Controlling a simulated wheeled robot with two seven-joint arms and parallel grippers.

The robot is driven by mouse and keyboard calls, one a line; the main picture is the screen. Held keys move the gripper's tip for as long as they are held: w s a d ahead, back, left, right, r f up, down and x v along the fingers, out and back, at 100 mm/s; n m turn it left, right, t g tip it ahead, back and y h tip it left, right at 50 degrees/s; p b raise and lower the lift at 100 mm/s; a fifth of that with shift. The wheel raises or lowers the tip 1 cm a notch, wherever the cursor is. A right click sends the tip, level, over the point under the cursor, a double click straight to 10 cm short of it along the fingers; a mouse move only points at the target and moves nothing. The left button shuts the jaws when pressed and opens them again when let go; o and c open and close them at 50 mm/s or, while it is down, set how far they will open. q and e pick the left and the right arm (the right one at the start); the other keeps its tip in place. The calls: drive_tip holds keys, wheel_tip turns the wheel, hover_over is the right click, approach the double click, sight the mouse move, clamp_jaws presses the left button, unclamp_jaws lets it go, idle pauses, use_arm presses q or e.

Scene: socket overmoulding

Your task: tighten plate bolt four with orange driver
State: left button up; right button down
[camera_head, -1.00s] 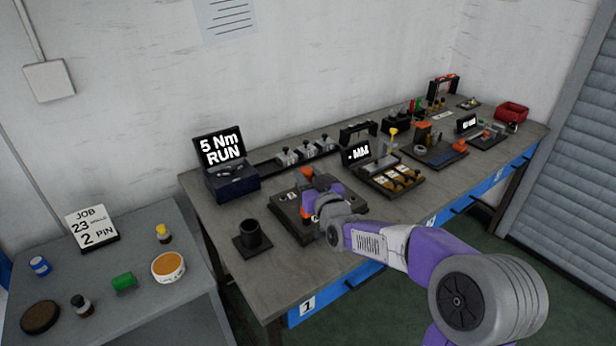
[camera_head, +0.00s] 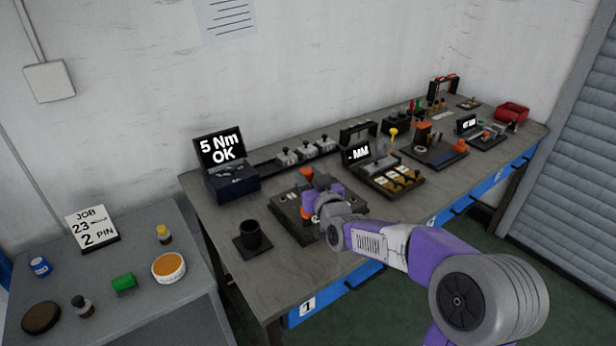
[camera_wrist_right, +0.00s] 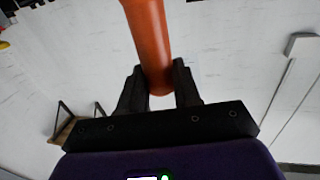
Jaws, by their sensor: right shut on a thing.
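My right gripper (camera_wrist_right: 159,90) is shut on the orange driver (camera_wrist_right: 148,35), which shows between its two dark fingers in the right wrist view. In the head view the orange driver (camera_head: 306,176) stands above the dark plate fixture (camera_head: 287,209), partly behind my right gripper (camera_head: 316,196). The driver's tip and the bolt under it are hidden, so I cannot tell whether they touch. The torque controller's screen (camera_head: 220,149) reads "5 Nm OK". My left gripper is not in view.
A black cup holder (camera_head: 251,236) stands left of the fixture. A tray with yellow-marked parts (camera_head: 396,178) and more stations lie to the right. A grey side table (camera_head: 140,290) with a job card (camera_head: 92,228) is at the left.

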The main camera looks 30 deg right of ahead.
drive_tip(key=shift+r+p, duration=1.05)
drive_tip(key=shift+r, duration=1.45)
